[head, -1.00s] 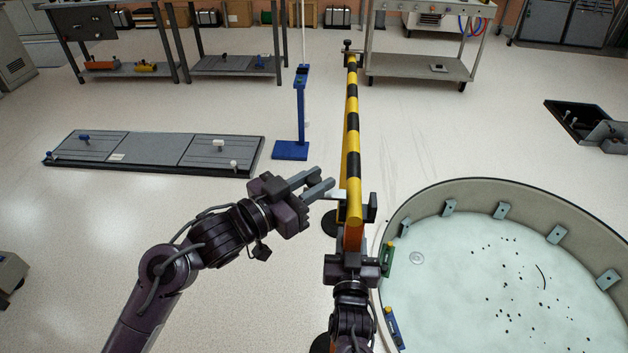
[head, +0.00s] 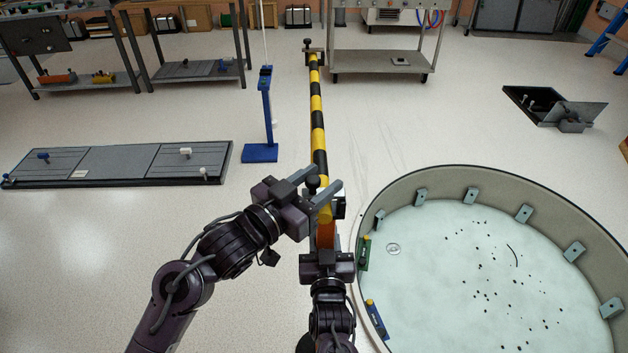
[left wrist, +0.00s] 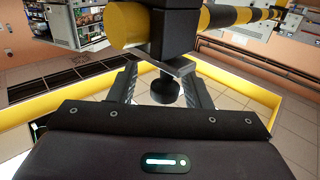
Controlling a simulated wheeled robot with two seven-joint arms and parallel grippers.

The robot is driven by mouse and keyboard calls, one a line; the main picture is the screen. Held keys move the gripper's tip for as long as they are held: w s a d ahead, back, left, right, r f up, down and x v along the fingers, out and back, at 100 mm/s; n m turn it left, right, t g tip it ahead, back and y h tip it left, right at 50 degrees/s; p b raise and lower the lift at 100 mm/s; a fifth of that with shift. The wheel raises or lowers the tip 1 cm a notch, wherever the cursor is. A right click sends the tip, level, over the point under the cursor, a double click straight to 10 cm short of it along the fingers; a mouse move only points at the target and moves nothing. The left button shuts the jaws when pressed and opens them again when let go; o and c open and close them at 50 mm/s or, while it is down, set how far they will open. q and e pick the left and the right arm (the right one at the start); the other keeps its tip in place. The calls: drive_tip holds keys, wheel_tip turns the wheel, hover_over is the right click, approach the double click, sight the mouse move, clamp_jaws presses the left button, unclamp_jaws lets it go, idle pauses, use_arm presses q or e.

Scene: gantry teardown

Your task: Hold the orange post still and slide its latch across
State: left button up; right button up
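The orange post (head: 325,236) stands upright under the near end of a yellow-and-black striped bar (head: 317,120). My left gripper (head: 326,190) is at the top of the post, by the bar's near end, with its fingers apart. A black knob (head: 312,182), seemingly the latch's, shows between them. In the left wrist view the knob (left wrist: 165,90) lies between the two open fingers (left wrist: 158,84), below a black block (left wrist: 174,32); contact is unclear. My right gripper (head: 326,262) is low at the post, directly in front of it. Its fingertips are hidden.
A large round tank (head: 487,180) with a pale floor stands close on the right. A blue stand (head: 266,115) and a low grey panel platform (head: 112,160) are on the left. An open floor hatch (head: 555,108) lies at the far right. The floor at front left is clear.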

use_arm(q)
drive_tip(key=shift+a, duration=0.1)
drive_tip(key=v, duration=1.2)
drive_tip(key=shift+r, duration=0.1)
use_arm(e)
drive_tip(key=shift+d, duration=0.1)
drive_tip(key=o, duration=1.2)
